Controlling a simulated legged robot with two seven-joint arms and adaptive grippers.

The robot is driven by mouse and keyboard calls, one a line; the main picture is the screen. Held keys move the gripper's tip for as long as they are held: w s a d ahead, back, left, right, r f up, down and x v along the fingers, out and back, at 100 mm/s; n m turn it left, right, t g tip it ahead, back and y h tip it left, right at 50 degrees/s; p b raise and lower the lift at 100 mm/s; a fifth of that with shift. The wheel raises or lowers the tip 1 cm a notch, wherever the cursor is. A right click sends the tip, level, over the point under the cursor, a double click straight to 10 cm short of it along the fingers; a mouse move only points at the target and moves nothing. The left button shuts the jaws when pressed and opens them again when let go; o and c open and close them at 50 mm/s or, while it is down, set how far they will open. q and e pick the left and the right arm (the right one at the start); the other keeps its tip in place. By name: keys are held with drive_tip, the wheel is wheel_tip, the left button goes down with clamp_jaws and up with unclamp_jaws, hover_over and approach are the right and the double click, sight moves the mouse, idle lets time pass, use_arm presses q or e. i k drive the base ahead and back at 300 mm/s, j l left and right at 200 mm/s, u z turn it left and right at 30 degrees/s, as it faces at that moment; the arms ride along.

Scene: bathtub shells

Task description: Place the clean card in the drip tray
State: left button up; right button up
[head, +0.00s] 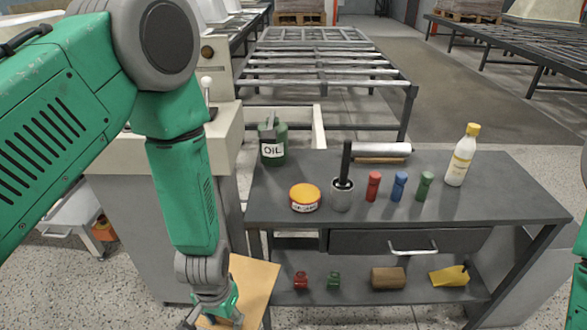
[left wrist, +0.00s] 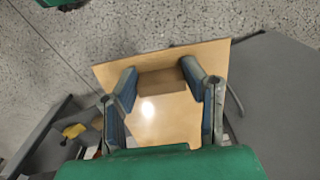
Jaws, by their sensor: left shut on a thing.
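A flat tan card (head: 255,287) is at the lower middle of the head view, left of the workbench. My left gripper (head: 215,318) is over it, partly cut off by the bottom edge. In the left wrist view, the fingers of my left gripper (left wrist: 163,92) stand either side of a raised tan block on the card (left wrist: 205,55), and are shut on it. I cannot make out a thing that is surely the drip tray. My right gripper is out of view; only a bit of my green arm shows at the right edge.
The dark workbench (head: 270,208) holds an oil can (head: 272,142), a round yellow-lidded tin (head: 305,197), a grey pot (head: 342,194), coloured small bottles and a white bottle (head: 462,155). Its lower shelf holds a yellow item (head: 450,276).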

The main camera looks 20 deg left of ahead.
sight(88, 201)
drive_tip(key=j+z, duration=0.1)
drive_tip(key=j, duration=0.4)
drive_tip(key=k+j, duration=0.15)
drive_tip(key=j, duration=0.35)
drive_tip(key=j+z, duration=0.15)
drive_tip(key=j, duration=0.35)
drive_tip(key=k+j, duration=0.15)
drive_tip(key=j, duration=0.3)
drive_tip(key=k+j+z, duration=0.15)
drive_tip(key=j, duration=0.35)
drive_tip(key=j+z, duration=0.1)
drive_tip(key=j, duration=0.9)
drive_tip(key=k+j+z, duration=0.1)
drive_tip(key=j, duration=0.95)
